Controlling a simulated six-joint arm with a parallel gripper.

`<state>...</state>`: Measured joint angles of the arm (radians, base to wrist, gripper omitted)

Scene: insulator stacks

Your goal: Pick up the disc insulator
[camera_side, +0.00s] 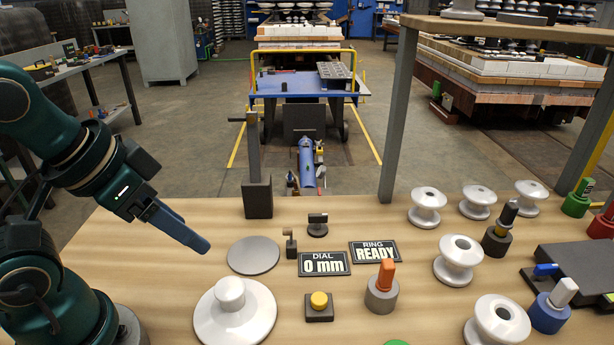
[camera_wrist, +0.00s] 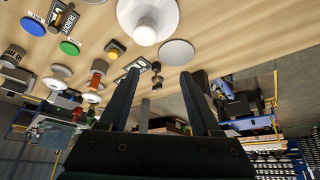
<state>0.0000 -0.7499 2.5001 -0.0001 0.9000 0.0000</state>
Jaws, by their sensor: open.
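The disc insulator (camera_side: 252,325) is a wide white disc with a raised round knob. It lies on the wooden table at the front, left of the middle. It also shows at the top of the wrist view (camera_wrist: 165,10), partly cut off by the frame edge. My gripper (camera_side: 204,246) is above the table, up and to the left of the disc, apart from it. In the wrist view my two fingers (camera_wrist: 158,78) stand apart with nothing between them.
A flat grey round plate (camera_side: 253,255) lies just behind the disc. A yellow button box (camera_side: 319,307), two signs reading "DIAL 0 mm" (camera_side: 324,263) and "RING READY" (camera_side: 375,252), and an orange-handled grey knob (camera_side: 381,297) stand to the right. Several white spool insulators (camera_side: 459,260) stand farther right.

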